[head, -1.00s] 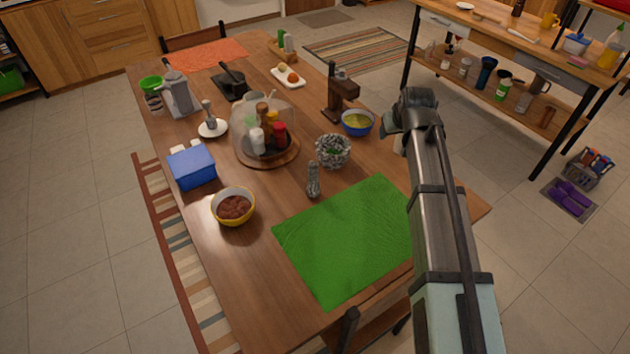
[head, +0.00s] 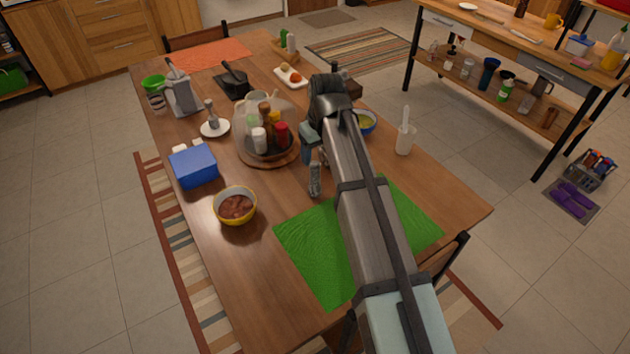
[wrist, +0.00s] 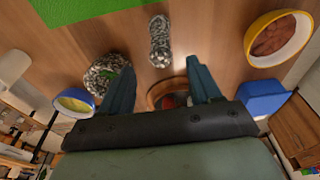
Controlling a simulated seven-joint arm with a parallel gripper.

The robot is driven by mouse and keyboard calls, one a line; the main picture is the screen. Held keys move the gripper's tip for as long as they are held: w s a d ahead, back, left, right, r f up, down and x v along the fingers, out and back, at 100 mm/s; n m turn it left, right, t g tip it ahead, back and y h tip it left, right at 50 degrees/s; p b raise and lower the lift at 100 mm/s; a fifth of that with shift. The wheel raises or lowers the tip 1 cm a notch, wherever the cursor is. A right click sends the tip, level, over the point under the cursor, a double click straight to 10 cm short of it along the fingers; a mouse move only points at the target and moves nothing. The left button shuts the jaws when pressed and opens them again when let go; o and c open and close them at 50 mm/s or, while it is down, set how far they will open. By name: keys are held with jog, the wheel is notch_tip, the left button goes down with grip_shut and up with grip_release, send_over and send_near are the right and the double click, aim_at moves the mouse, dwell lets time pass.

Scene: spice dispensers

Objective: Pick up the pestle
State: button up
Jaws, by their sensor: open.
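The grey speckled pestle (head: 314,180) stands upright on the table, just beyond the green placemat. In the wrist view the pestle (wrist: 160,42) shows ahead of the fingertips, roughly midway between them. My gripper (wrist: 159,65) is open and empty, with its two teal fingers spread apart. In the head view my gripper (head: 310,140) hangs above the table behind the pestle; its fingertips are partly hidden by my arm. The matching speckled mortar (wrist: 107,74) with green contents shows beside the left finger in the wrist view. My arm mostly hides it in the head view.
A glass-domed spice tray (head: 268,153) stands left of my gripper. A yellow bowl (head: 235,207) and a blue box (head: 193,166) lie further left. The green placemat (head: 310,255) lies flat in front.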

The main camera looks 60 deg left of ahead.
aim_at(314, 170)
jog(key=shift+a+f, duration=0.25)
jog(key=shift+f, duration=1.15)
jog(key=shift+a+f, duration=0.25)
jog(key=shift+f, duration=1.2)
jog(key=shift+a+f, duration=0.25)
jog(key=shift+f, duration=1.15)
jog(key=c, duration=1.1)
jog(key=shift+r, duration=0.15)
notch_tip(314, 170, up, 9)
jog(key=shift+f, duration=0.1)
jog(key=shift+w+d+r, duration=0.1)
jog(key=shift+w+r, duration=0.15)
jog(key=shift+r, duration=0.1)
jog(key=w+a, duration=0.3)
jog(key=w, duration=0.1)
jog(key=w+a+r, duration=0.1)
jog(key=w+a, duration=0.1)
jog(key=w, duration=0.2)
jog(key=w+a+r, duration=0.1)
jog(key=w+a, duration=0.2)
jog(key=w, duration=0.1)
jog(key=shift+w+a+r, duration=0.2)
jog(key=shift+a, duration=0.1)
